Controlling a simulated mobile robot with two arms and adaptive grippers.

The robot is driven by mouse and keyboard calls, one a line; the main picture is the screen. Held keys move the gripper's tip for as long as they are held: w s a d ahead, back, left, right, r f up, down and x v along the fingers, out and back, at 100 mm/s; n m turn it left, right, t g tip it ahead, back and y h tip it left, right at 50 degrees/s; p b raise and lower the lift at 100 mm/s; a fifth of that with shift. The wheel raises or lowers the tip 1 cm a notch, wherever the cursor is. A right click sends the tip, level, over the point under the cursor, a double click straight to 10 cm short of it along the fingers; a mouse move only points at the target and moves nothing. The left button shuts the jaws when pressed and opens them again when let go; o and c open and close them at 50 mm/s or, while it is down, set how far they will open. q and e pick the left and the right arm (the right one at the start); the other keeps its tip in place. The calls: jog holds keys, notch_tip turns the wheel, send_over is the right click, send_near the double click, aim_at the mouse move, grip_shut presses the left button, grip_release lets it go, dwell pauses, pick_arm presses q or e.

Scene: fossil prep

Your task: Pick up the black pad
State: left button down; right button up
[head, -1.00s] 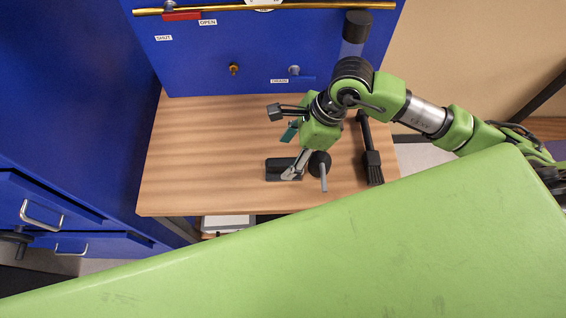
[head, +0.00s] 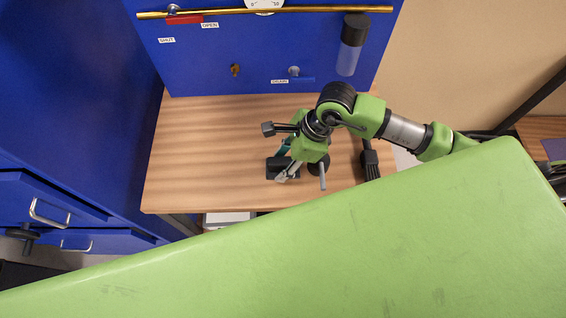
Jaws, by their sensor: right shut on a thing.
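The black pad (head: 273,169) is a flat dark block near the front middle of the wooden table (head: 200,150). My right gripper (head: 286,174) reaches down over it from the right, with its grey fingers at the pad's right part. The fingers are shut on the pad. The gripper hides some of the pad, and I cannot tell whether its underside still touches the table. My left gripper is not in view.
A black brush (head: 370,162) lies to the right, partly behind my arm. A blue panel (head: 200,60) with a brass rail stands behind. The table's left half is clear.

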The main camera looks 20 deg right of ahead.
jog(key=shift+r, duration=0.15)
jog(key=shift+r+b, duration=0.6)
jog(key=shift+b, duration=0.1)
jog(key=shift+w+r+b, duration=0.1)
jog(key=shift+r+b, duration=0.45)
jog(key=shift+r, duration=0.1)
jog(key=s+d+r+p, duration=0.3)
jog(key=s+r+p, duration=0.7)
jog(key=s, duration=0.3)
jog(key=shift+s+d+r+p, duration=0.2)
jog(key=shift+s+p, duration=0.2)
